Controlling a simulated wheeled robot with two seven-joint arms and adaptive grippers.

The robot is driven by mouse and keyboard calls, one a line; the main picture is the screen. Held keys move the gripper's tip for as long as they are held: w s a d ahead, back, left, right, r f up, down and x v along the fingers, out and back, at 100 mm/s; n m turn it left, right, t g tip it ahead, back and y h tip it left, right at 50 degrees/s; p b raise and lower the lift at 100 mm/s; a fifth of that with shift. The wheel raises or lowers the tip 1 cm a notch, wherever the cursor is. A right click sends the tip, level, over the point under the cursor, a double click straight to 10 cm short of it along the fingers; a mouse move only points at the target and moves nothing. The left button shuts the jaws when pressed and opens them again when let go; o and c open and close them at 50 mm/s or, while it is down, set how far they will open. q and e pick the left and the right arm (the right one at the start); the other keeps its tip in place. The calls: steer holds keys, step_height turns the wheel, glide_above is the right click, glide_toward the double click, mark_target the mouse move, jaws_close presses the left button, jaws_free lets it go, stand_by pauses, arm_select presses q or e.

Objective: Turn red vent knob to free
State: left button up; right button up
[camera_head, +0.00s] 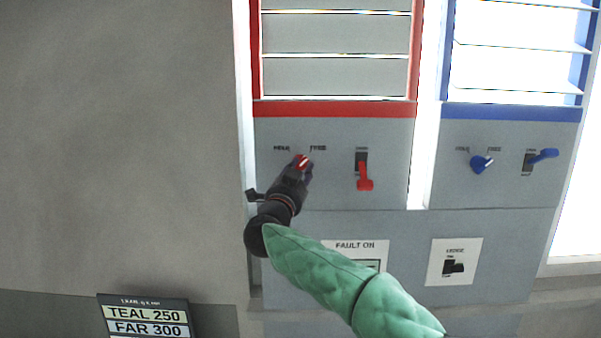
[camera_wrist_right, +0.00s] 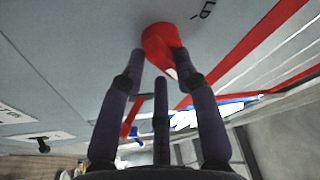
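The red vent knob (camera_head: 301,161) sits on the grey panel under the red-framed louvres, between two small labels that seem to read HOLD and FREE. Its white mark slants to the upper right, toward the FREE side. My right gripper (camera_head: 302,168) reaches it from below. In the right wrist view, the red knob (camera_wrist_right: 160,40) lies between the fingertips of my right gripper (camera_wrist_right: 160,58), which flank it closely and appear to touch both sides. A third finger shows below. My left gripper is not in view.
A red lever (camera_head: 364,177) is just right of the knob. A blue knob (camera_head: 481,164) and blue lever (camera_head: 543,155) are on the right-hand panel. A FAULT ON plate (camera_head: 354,246) is partly hidden by my arm. A sign (camera_head: 148,316) stands at lower left.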

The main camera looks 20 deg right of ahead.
steer(key=o, duration=0.3)
steer(key=shift+s+d+r, duration=0.1)
steer(key=shift+s+r, duration=0.05)
steer(key=shift+r, duration=0.25)
steer(key=shift+s+d+r, duration=0.1)
steer(key=shift+r, duration=0.3)
steer(key=shift+f, duration=0.15)
steer(key=shift+w+a+f, duration=0.15)
steer(key=shift+a+f, duration=0.05)
steer(key=shift+f, duration=0.2)
steer(key=v, duration=1.2)
steer(key=shift+w, duration=0.1)
